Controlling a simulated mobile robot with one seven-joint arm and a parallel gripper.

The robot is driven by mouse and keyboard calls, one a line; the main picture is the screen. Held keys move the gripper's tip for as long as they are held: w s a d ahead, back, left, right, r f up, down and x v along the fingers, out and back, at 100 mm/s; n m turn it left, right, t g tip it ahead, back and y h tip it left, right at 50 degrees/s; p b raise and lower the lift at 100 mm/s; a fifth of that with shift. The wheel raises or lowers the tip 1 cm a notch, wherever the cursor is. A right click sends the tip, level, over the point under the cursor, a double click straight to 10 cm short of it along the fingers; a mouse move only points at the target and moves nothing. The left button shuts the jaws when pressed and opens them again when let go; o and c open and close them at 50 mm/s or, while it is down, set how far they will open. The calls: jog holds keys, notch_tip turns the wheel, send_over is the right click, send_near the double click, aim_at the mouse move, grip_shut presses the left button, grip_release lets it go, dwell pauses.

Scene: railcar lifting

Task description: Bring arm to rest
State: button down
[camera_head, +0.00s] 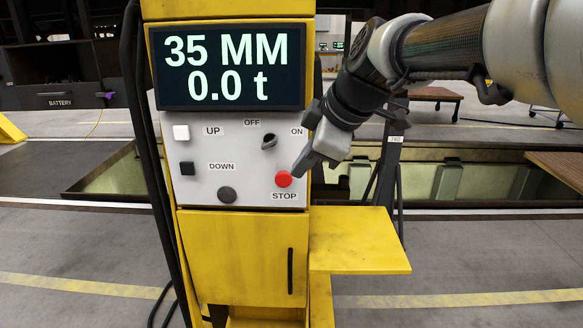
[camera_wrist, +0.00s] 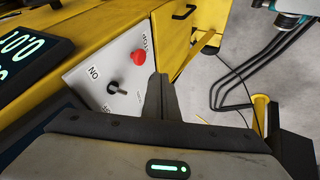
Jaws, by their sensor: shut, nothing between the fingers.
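My gripper (camera_head: 297,172) is shut and empty. In the head view its tip is just right of the red STOP button (camera_head: 283,179) on the yellow control stand's grey panel (camera_head: 220,150); I cannot tell whether it touches. In the wrist view the closed fingers (camera_wrist: 160,80) point toward the panel's edge, with the red button (camera_wrist: 139,57) to their left and the black selector knob (camera_wrist: 115,88) lower left. My arm reaches in from the upper right of the head view.
The display (camera_head: 228,67) reads 35 MM and 0.0 t. A yellow shelf (camera_head: 357,240) juts out right of the stand, below my gripper. Black cables (camera_head: 150,150) run down the stand's left side. An open pit (camera_head: 440,180) lies behind; the floor at front right is clear.

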jog(key=shift+s+d+r, duration=0.2)
jog(key=shift+s+r, duration=0.1)
jog(key=shift+r, duration=0.15)
jog(key=s+d+f+m+h, duration=0.2)
jog(key=s+d+f+m, duration=0.3)
jog(key=s+m, duration=0.4)
jog(key=s+d+f+m+h, duration=0.2)
jog(key=s+d+f+m, duration=0.35)
jog(key=s, duration=0.45)
notch_tip(320, 180, up, 16)
jog(key=m+p, duration=0.2)
jog(key=p, duration=1.4)
jog(key=shift+s+d+p, duration=0.3)
jog(key=shift+s+d, duration=0.1)
jog(key=shift+d, duration=0.05)
